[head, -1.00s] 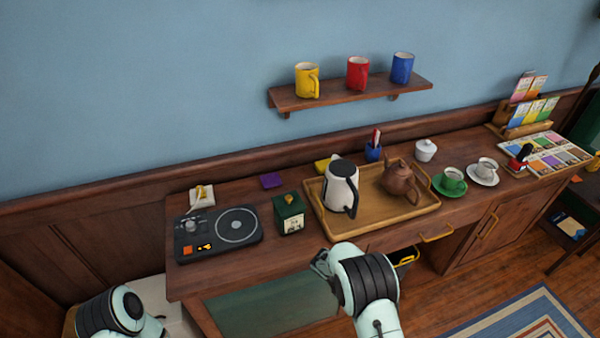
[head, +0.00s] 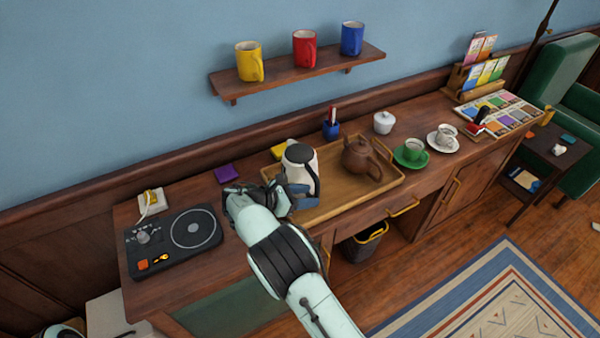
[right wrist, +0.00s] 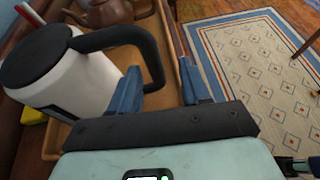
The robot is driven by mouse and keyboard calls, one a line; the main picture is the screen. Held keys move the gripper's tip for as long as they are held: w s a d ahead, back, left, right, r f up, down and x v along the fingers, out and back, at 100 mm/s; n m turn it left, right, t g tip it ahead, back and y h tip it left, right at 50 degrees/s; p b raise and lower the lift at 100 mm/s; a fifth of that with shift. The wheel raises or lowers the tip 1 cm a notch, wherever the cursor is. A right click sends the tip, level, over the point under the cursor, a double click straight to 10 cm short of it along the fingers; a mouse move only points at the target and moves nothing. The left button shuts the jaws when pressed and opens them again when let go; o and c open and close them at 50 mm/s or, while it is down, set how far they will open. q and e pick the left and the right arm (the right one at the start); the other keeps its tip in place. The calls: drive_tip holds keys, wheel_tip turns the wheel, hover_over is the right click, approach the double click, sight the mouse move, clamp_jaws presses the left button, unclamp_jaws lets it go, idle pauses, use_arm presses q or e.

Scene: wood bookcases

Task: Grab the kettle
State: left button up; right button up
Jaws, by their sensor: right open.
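The kettle (head: 299,162), white with a black lid and black handle, stands on the wooden tray (head: 335,206). It fills the left of the right wrist view (right wrist: 75,75). My right gripper (head: 300,196) is at the kettle's near side, with its blue fingers low in front of the body. In the right wrist view my right gripper (right wrist: 160,88) is open, and the lower part of the black handle shows between its fingers. I cannot tell whether either finger touches it. My left gripper is not in view.
A brown teapot (head: 359,160) stands right of the kettle on the same tray. A turntable-like black device (head: 175,240) sits at the left. A green cup (head: 411,152) and a white cup (head: 443,138) stand farther right. A shelf (head: 300,72) with mugs hangs above.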

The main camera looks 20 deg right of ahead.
sight(314, 194)
drive_tip(key=shift+w+d+f, duration=0.25)
drive_tip(key=shift+d+f, duration=0.15)
drive_tip(key=shift+d, duration=0.25)
drive_tip(key=x, duration=0.5)
drive_tip(key=shift+w+f, duration=0.15)
drive_tip(key=shift+f, duration=0.1)
clamp_jaws()
drive_tip(key=shift+r, duration=0.1)
idle(0.6)
